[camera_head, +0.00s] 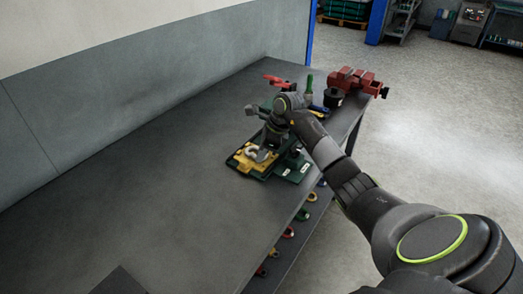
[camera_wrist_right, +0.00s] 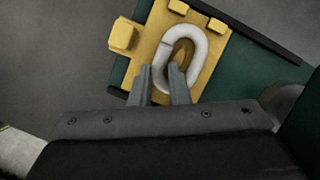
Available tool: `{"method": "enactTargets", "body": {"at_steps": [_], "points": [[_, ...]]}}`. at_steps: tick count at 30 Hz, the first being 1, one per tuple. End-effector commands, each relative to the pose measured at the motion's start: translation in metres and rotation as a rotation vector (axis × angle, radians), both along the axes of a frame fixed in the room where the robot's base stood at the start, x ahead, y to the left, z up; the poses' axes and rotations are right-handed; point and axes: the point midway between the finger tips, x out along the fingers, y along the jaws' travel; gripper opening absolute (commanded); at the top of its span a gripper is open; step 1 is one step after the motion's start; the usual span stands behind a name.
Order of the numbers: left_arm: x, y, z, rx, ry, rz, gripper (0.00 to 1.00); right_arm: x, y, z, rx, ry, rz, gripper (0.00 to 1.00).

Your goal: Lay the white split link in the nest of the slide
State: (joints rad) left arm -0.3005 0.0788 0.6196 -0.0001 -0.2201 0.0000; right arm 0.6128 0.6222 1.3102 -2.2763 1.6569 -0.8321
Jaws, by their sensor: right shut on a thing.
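The white split link (camera_wrist_right: 191,44) is an oval ring lying over the yellow slide (camera_wrist_right: 146,54) in the right wrist view. My right gripper (camera_wrist_right: 161,72) is shut on the near left side of the link, one finger outside the ring and one within its opening. In the head view the link (camera_head: 252,149) shows as a small white shape at my right gripper (camera_head: 264,154), above the yellow slide (camera_head: 240,163). The nest is largely hidden under the link, and I cannot tell whether the link touches its floor. My left gripper is not in view.
The slide sits on a dark green base (camera_wrist_right: 235,72) near the table's right edge. A red vise (camera_head: 357,80) and a black round part (camera_head: 333,97) stand farther back. Coloured rings (camera_head: 288,232) hang below the table edge. The table's left side (camera_head: 150,170) is clear.

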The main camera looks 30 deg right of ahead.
Motion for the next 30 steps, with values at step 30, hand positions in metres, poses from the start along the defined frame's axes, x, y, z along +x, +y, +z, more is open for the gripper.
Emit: {"method": "enactTargets", "body": {"at_steps": [30], "points": [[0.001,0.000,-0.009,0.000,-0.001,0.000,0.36,-0.005,-0.008,0.020,-0.005,-0.005,-0.001,0.38]]}}
